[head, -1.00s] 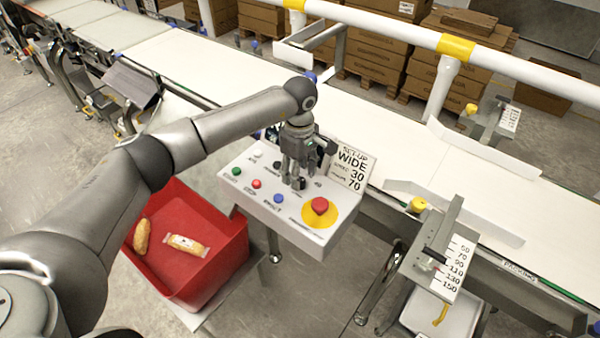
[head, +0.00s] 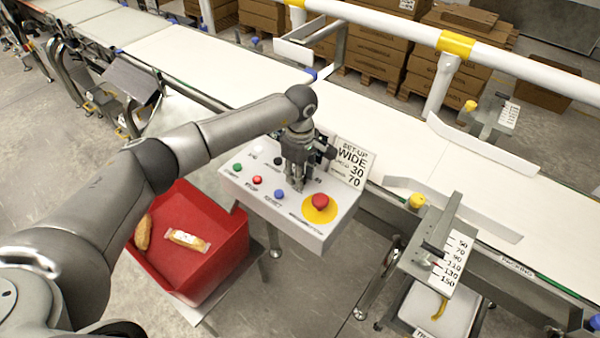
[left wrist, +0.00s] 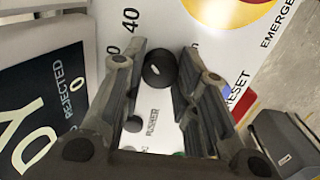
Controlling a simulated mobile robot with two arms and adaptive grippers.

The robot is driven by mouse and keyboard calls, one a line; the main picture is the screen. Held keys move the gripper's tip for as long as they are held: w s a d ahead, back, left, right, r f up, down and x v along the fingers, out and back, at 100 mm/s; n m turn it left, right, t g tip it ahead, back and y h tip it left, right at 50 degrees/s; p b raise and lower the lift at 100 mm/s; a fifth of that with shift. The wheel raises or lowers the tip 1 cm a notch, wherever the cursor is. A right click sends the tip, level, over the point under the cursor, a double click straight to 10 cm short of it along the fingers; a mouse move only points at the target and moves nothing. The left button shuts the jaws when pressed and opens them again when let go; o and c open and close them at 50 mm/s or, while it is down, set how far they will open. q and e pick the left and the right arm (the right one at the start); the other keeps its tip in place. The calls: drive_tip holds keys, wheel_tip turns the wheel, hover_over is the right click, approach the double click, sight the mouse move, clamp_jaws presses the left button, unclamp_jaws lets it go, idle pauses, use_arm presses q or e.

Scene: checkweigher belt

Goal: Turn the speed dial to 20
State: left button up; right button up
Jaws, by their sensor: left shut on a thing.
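The control panel (head: 262,205) stands in front of the belt. My left gripper (head: 297,186) points down onto it, and its fingers hide most of the speed dial in the head view. In the left wrist view the black dial (left wrist: 159,70) sits between the two fingertips (left wrist: 160,75), which are shut on it. A printed 40 (left wrist: 131,20) shows beside the dial; I cannot read where the dial points. My right gripper is not in view.
A red emergency button (head: 320,202) on a yellow disc sits right of the gripper. Green (head: 237,167), red (head: 256,180) and blue (head: 279,195) buttons line the front. A set-up card (head: 351,162) reads WIDE, 30, 70. A red bin (head: 246,250) stands left.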

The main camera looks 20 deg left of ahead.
use_arm(q)
drive_tip(key=n+b, duration=0.2)
drive_tip(key=n, duration=0.1)
drive_tip(key=shift+f+b, duration=0.15)
drive_tip(key=shift+b, duration=0.15)
drive_tip(key=n+b, duration=0.2)
drive_tip(key=n, duration=0.3)
drive_tip(key=n+b, duration=0.2)
drive_tip(key=n, duration=0.3)
drive_tip(key=shift+n+b, duration=0.7)
drive_tip(key=shift+n, duration=1.7)
drive_tip(key=o, duration=1.1)
drive_tip(key=shift+c, duration=0.2)
